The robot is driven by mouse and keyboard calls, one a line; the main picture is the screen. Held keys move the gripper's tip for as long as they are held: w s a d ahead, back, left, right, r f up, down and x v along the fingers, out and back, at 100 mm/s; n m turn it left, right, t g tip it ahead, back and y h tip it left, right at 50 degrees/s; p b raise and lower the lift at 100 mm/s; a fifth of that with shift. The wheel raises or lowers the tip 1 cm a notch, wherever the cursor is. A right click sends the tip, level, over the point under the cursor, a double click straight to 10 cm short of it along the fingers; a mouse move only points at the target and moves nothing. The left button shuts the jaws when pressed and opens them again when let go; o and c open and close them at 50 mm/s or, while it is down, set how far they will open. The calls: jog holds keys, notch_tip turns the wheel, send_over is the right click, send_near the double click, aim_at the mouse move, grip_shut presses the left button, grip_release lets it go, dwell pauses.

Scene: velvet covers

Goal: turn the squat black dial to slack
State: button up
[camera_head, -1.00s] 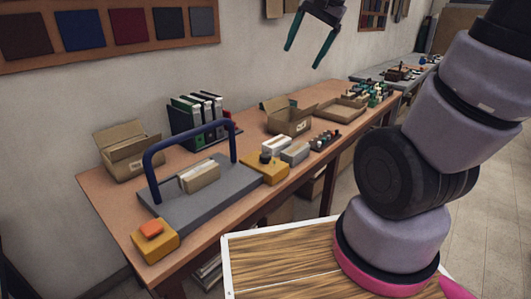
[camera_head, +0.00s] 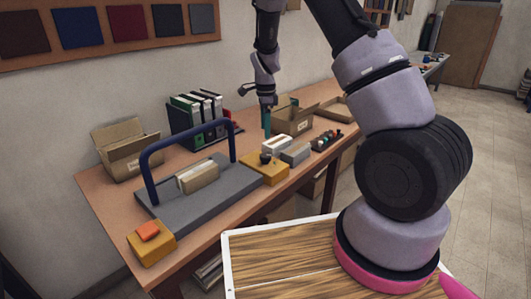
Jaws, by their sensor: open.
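The squat black dial (camera_head: 265,157) sits on top of a yellow box (camera_head: 268,172) at the right end of the grey machine base. Its markings are too small to read. My gripper (camera_head: 267,128) is open and empty, pointing down above and just behind the dial. One green finger covers most of the other, and I see no contact with the dial.
A blue bar (camera_head: 188,138) arches over the grey base (camera_head: 232,181). A yellow box with an orange button (camera_head: 148,231) stands at the front left. Grey and white blocks (camera_head: 295,153) lie right of the dial; an open carton (camera_head: 291,118) stands behind.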

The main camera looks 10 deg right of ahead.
aim_at(265, 155)
notch_tip(265, 155, down, 11)
jog(key=shift+r, duration=0.1)
dwell(0.3)
jog(key=shift+c, duration=0.3)
jog(key=c, duration=1.3)
